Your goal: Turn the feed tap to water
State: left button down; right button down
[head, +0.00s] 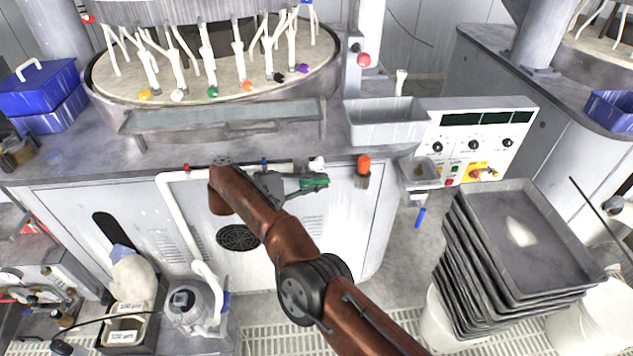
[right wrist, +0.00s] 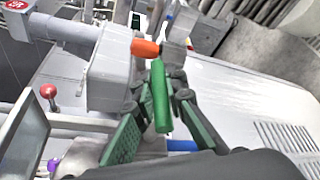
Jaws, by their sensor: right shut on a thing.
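A feed tap with a green bar-shaped lever (right wrist: 160,97) shows in the right wrist view, between the fingers of my right gripper (right wrist: 158,88). The fingers are closed in around the lever, with their green pads on either side of it. In the head view my right gripper (head: 300,184) is at the cabinet front, just below the worktop edge and the white pipe (head: 225,172). There the fingers largely hide the tap, and green shows at their tips. Red and blue marks show along the pipe. I cannot read any tap position marking. My left gripper is not in view.
An orange knob (head: 364,164) on a small block is just right of the gripper; it also shows in the wrist view (right wrist: 145,48). A grey tray (head: 386,132) and control panel (head: 520,106) are on the worktop. Stacked trays (head: 567,272) stand at lower right.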

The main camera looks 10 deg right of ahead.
jog(key=shift+d, duration=0.25)
jog(key=c, duration=2.2)
grip_release()
jog(key=shift+d, duration=0.15)
jog(key=shift+o, duration=1.2)
jog(key=shift+a, duration=0.3)
jog(key=shift+r, duration=0.15)
notch_tip(320, 180, up, 10)
jog(key=shift+s+r, duration=0.1)
jog(key=shift+s, duration=0.05)
jog(key=shift+w+f, duration=0.2)
jog(key=shift+w, duration=0.05)
jog(key=shift+s, duration=0.1)
jog(key=shift+r, duration=0.1)
